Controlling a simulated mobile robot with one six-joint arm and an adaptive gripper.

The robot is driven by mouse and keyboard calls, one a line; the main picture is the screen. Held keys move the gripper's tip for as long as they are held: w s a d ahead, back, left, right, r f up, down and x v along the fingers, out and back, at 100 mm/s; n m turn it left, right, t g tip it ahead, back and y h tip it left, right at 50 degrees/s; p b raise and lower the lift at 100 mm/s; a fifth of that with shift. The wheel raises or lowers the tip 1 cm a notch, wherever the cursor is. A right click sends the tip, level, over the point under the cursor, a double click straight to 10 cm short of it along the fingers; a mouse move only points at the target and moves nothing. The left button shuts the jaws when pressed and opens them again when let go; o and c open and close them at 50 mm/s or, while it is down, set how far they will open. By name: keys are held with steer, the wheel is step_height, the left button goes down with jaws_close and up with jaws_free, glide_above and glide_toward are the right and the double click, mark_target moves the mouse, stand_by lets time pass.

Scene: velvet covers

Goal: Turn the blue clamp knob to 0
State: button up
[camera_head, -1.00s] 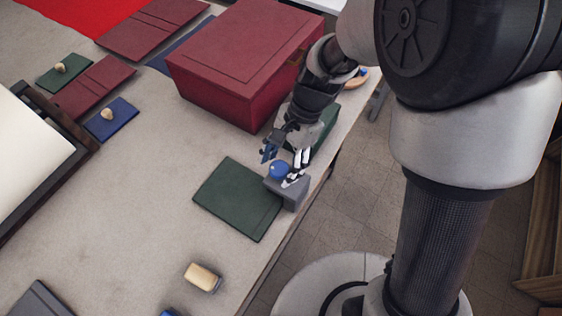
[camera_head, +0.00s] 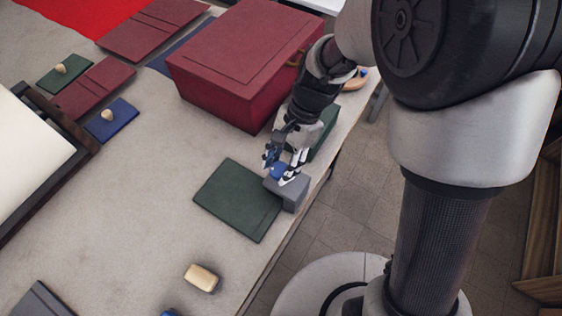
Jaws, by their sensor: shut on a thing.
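The blue clamp knob (camera_head: 277,172) sits on top of a small grey block (camera_head: 293,194) at the right edge of the table. My gripper (camera_head: 281,170) comes down from above and is shut on the knob, covering part of it. Any marks or numbers around the knob are too small to read, so I cannot tell its setting.
A dark green cover (camera_head: 238,200) lies just left of the grey block. A cream block (camera_head: 202,278) lies nearer the front. The table (camera_head: 165,205) is clear at middle left.

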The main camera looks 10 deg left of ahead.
steer(key=n+g+h+p, duration=0.1)
steer(key=n+p, duration=0.2)
steer(key=n, duration=0.1)
steer(key=shift+a+r, duration=0.1)
steer(key=shift+a, duration=0.05)
steer(key=n+h+p, duration=0.1)
steer(key=n, duration=0.2)
steer(key=n+h+p, duration=0.2)
steer(key=n, duration=0.1)
steer(key=shift+a+n, duration=0.15)
steer(key=shift+n, duration=0.15)
steer(key=n+h, duration=0.1)
steer(key=n, duration=0.1)
steer(key=n+t+p, duration=0.1)
steer(key=n, duration=0.2)
steer(key=shift+a+h+p, duration=0.15)
steer(key=shift+h+p, duration=0.15)
steer(key=shift+h, duration=0.1)
steer(key=n+t+h+p, duration=0.1)
steer(key=n, duration=0.4)
steer(key=shift+s, duration=0.15)
steer(key=shift+t, duration=0.3)
steer(key=o, duration=1)
steer(key=shift+o, duration=0.2)
